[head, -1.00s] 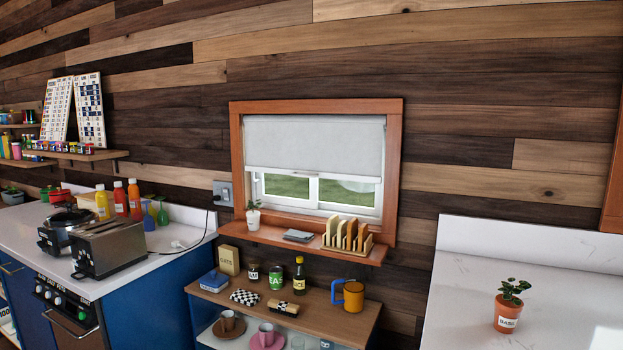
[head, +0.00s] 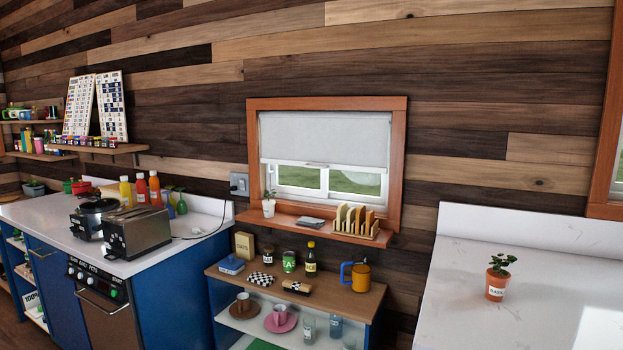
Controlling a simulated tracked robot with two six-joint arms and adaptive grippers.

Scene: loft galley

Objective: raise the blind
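The white roller blind (head: 324,138) hangs inside the orange-brown wooden window frame (head: 398,160) in the head view. It covers roughly the upper half of the opening. Its bottom bar (head: 324,166) hangs level, with a small tab near its middle. Below it the white window sash (head: 298,177) and green ground outside show. Neither of my grippers is in view.
The sill (head: 300,225) holds a small potted plant (head: 268,204), a flat grey item and a toast rack (head: 356,221).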

